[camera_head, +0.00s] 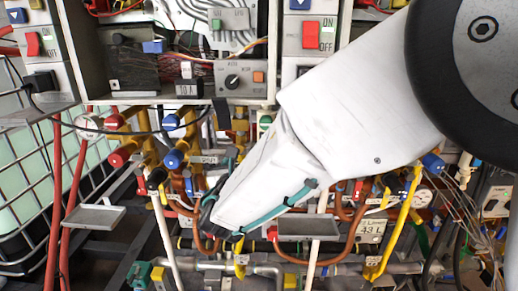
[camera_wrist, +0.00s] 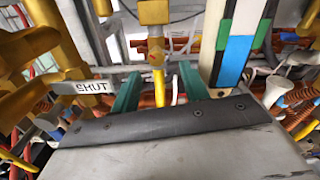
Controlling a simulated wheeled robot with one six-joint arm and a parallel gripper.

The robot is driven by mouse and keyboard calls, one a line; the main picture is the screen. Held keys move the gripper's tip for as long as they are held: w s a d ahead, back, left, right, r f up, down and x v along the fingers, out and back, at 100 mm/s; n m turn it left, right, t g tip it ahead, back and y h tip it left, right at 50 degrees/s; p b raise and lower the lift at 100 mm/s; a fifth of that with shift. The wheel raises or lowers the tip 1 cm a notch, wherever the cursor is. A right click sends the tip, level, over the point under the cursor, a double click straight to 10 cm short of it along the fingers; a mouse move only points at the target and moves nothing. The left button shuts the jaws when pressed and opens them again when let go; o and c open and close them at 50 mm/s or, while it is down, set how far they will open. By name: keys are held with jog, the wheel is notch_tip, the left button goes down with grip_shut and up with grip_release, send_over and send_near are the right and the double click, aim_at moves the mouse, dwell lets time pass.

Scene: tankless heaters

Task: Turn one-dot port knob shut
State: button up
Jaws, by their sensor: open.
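My gripper (camera_wrist: 160,72) is open, its two green fingers spread apart in the wrist view. A yellow valve fitting (camera_wrist: 155,12) with a small yellow knob or stem (camera_wrist: 156,52) stands in line with the gap between the fingers. I cannot tell whether the fingers reach around it, and I see no contact. No one-dot mark can be made out, so I cannot tell which port this is. A label reading SHUT (camera_wrist: 92,87) is left of the fingers.
A striped white, green and blue post (camera_wrist: 240,45) stands close right of the fingers. Yellow pipes (camera_wrist: 62,30) crowd the left. In the head view, red-capped (camera_head: 118,158) and blue-capped valves (camera_head: 175,158), a grey tray (camera_head: 95,217) and hoses surround the arm; little room is free.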

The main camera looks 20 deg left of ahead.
aim_at(240, 148)
jog(key=x, duration=0.5)
jog(key=shift+a, duration=0.35)
grip_shut()
